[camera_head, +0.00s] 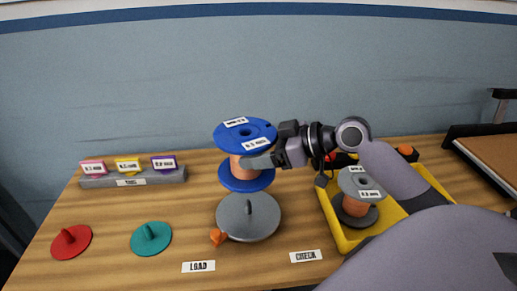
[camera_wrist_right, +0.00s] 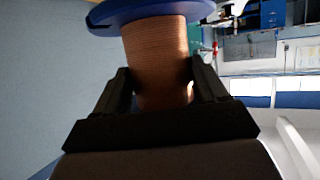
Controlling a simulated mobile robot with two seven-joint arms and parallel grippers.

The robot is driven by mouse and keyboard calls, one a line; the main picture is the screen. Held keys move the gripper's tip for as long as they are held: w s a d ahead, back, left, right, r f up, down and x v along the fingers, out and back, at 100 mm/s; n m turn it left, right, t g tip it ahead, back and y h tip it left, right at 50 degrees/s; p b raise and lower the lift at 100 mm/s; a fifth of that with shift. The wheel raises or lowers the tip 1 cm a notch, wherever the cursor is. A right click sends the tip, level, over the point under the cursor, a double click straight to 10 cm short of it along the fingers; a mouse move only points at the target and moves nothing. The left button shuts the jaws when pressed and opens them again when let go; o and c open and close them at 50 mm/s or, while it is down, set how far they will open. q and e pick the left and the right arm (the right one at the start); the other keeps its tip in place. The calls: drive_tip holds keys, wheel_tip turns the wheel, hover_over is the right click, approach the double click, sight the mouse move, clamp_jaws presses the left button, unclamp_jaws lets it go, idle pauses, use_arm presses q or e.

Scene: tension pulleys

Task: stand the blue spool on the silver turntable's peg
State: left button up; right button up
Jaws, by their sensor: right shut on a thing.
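The blue spool (camera_head: 246,131), with copper wire wound between its blue flanges, is held upright in the air by my right gripper (camera_head: 258,161). In the right wrist view, the fingers of my right gripper (camera_wrist_right: 162,88) are shut on either side of the copper winding, and one blue flange (camera_wrist_right: 150,12) shows beyond them. The silver turntable (camera_head: 262,225) is a grey disc on the table with a short upright peg (camera_head: 249,205). The spool appears above and slightly behind the peg; the exact gap cannot be told. An orange piece (camera_head: 217,237) sits at the turntable's front left edge. My left gripper is not in view.
A red disc (camera_head: 70,241) and a teal disc (camera_head: 151,238), each with a peg, lie at left. A grey rack (camera_head: 130,178) holds pink, yellow and purple labelled pieces. A yellow tray (camera_head: 343,240) at right holds a grey-flanged copper spool (camera_head: 357,208). LOAD (camera_head: 198,267) and CHECK (camera_head: 306,256) labels lie in front.

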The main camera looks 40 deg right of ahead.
sight(261, 171)
idle(0.4)
drive_tip(key=shift+f+b, duration=1)
drive_tip(key=shift+f, duration=0.45)
drive_tip(key=shift+f, duration=0.1)
idle(0.4)
drive_tip(key=shift+f+b, duration=0.95)
drive_tip(key=shift+f, duration=0.45)
idle(0.4)
drive_tip(key=shift+f+b, duration=1)
drive_tip(key=shift+f, duration=0.5)
drive_tip(key=shift+f, duration=0.1)
drive_tip(key=shift+f+b, duration=1.05)
drive_tip(key=shift+f, duration=0.35)
